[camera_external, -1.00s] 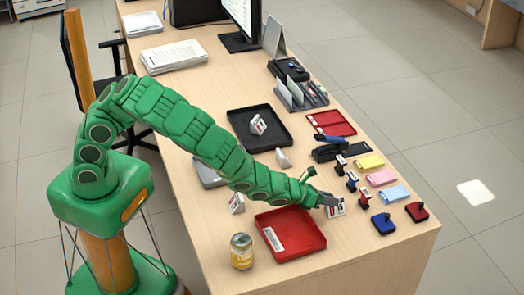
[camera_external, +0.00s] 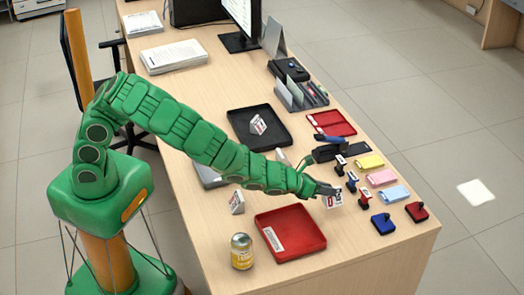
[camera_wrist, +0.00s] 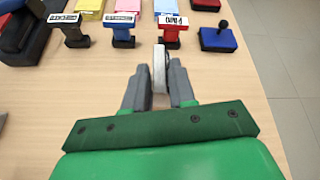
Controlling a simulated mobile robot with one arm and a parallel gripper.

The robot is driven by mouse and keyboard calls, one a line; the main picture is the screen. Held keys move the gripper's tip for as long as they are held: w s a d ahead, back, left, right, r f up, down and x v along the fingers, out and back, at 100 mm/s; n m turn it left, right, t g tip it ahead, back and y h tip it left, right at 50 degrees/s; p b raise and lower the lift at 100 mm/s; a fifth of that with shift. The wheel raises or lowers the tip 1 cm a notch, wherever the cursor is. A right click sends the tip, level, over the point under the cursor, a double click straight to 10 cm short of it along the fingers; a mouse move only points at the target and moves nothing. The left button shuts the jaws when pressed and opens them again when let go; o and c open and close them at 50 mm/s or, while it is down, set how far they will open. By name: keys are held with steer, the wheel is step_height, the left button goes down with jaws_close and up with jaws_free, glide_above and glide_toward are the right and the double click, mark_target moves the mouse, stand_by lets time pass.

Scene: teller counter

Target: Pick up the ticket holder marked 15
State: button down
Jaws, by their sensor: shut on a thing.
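My gripper (camera_external: 326,190) is shut on a small white ticket holder (camera_external: 333,201), which hangs from its fingertips over the counter, right of the red tray. Its face has dark and red print, too small to read surely. In the wrist view the holder (camera_wrist: 160,68) shows edge-on as a white strip between the two grey fingers (camera_wrist: 158,84). Another ticket holder (camera_external: 237,202) stands on the counter left of the red tray. One more (camera_external: 257,125) sits in the black tray. A further pale one (camera_external: 282,157) is partly hidden behind my arm.
The red tray (camera_external: 318,240) and a yellow can (camera_external: 241,252) are at the front. Several stamps, such as a red-handled one (camera_external: 364,197), stand close right of my gripper, with ink pads (camera_external: 383,223) beyond. The black tray (camera_external: 277,139) lies further back.

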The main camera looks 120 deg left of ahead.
steer(key=s+d+r, duration=0.5)
steer(key=s+r, duration=0.3)
steer(key=s, duration=0.3)
steer(key=shift+s+r, duration=0.3)
stand_by(0.3)
steer(key=shift+w, duration=0.1)
